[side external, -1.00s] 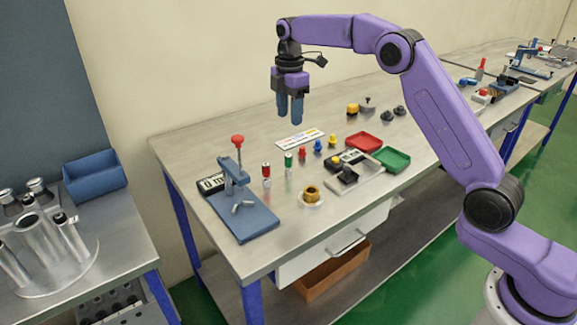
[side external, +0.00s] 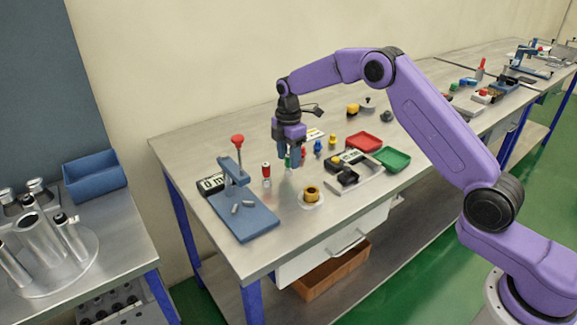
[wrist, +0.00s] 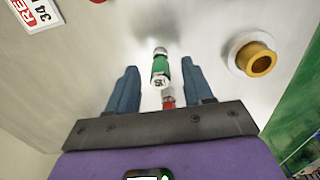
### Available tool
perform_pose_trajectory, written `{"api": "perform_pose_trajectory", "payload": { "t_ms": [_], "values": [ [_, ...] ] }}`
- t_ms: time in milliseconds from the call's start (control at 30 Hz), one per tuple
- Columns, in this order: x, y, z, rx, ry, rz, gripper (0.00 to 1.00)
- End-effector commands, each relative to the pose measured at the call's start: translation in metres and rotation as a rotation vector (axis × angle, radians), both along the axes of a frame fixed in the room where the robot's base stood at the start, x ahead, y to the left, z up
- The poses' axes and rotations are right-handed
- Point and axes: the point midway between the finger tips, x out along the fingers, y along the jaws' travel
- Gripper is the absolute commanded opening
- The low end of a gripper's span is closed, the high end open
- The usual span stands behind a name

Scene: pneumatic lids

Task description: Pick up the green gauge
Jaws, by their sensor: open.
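The green gauge (wrist: 160,70) is a small green cylinder with a pale metal tip. It stands on the bench, and in the wrist view it shows ahead of and between the two blue fingers. In the side view only a sliver of green (side external: 288,161) shows behind the fingers. My gripper (side external: 290,163) is low over the bench around the gauge's place, pointing down. In the wrist view the fingers of my gripper (wrist: 160,76) are spread, with a gap on both sides of the gauge.
A red gauge (side external: 266,172) stands to the left. A brass ring on a white base (side external: 311,196) is at the front right. A blue press stand (side external: 245,214) is at the left. Blue and yellow gauges (side external: 318,147), a red tray (side external: 363,141) and a green tray (side external: 392,159) lie to the right.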

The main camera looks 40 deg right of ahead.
Motion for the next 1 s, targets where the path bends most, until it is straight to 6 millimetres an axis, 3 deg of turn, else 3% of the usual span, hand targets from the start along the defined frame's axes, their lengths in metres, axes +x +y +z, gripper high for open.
{"api": "perform_pose_trajectory", "payload": {
  "t_ms": [133,400,467,567,1000],
  "values": [
    [-0.001,0.0,-0.015,0.0,0.0,0.001,0.51],
    [0.0,0.0,-0.017,0.0,-0.001,0.001,0.51],
    [0.0,0.0,-0.017,0.0,-0.001,0.001,0.35],
    [0.0,0.0,-0.017,0.0,-0.001,0.001,0.02],
    [0.0,0.0,-0.013,0.0,-0.003,0.001,0.0]
  ]
}}
